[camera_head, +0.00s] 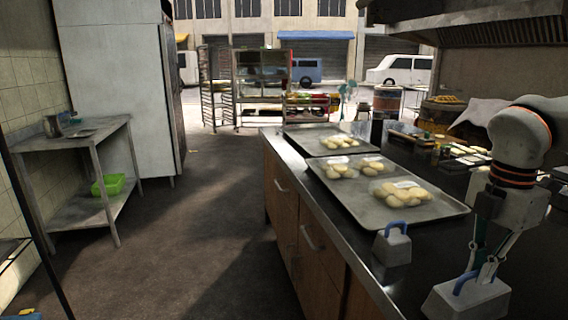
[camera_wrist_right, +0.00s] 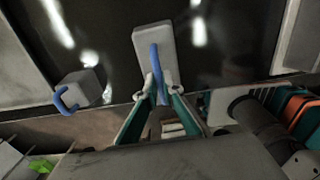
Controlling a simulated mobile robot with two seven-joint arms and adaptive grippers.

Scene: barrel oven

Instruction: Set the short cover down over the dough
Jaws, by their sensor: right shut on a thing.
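My right gripper (camera_head: 484,272) is shut on the blue handle of a low, long grey cover (camera_head: 482,303) at the lower right of the head view. The wrist view shows the fingertips (camera_wrist_right: 158,90) pinching this handle, with the cover (camera_wrist_right: 154,42) beyond them. I cannot tell whether the cover touches the counter. A smaller, block-like grey cover (camera_head: 392,247) with a blue handle stands on the counter to its left, also seen in the wrist view (camera_wrist_right: 80,90). Pale dough balls (camera_head: 402,196) lie in groups on the nearer metal tray (camera_head: 365,215). My left gripper is out of view.
A second tray (camera_head: 308,142) with dough lies farther back on the dark counter (camera_head: 420,285). The counter's left edge drops to drawers (camera_head: 310,245) and open floor.

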